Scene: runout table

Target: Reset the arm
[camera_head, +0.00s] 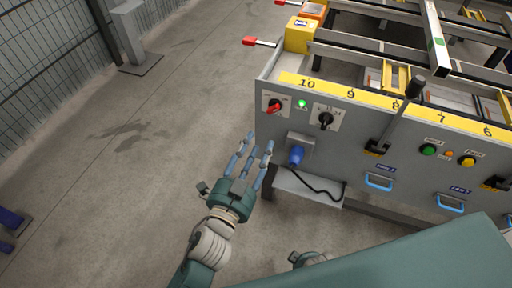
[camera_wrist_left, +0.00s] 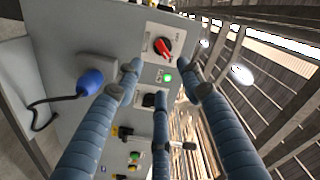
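My left gripper (camera_head: 256,148) is in front of the left end of the grey control panel (camera_head: 350,149), its blue-grey fingers spread apart with nothing between them. In the left wrist view the fingers (camera_wrist_left: 165,85) are also apart and empty, with the panel face behind them. The red rotary switch (camera_head: 274,106) is above the fingertips in the head view; it also shows in the left wrist view (camera_wrist_left: 163,48). A gap shows between fingers and switch. A small part of what looks like my right wrist shows at the bottom of the head view; its fingers are hidden.
A blue plug (camera_head: 296,156) with a black cable sits low on the panel, close right of my left fingers. A green lamp (camera_head: 302,104), black switch (camera_head: 325,120) and black lever (camera_head: 397,115) are further right. Open concrete floor (camera_head: 110,190) lies left.

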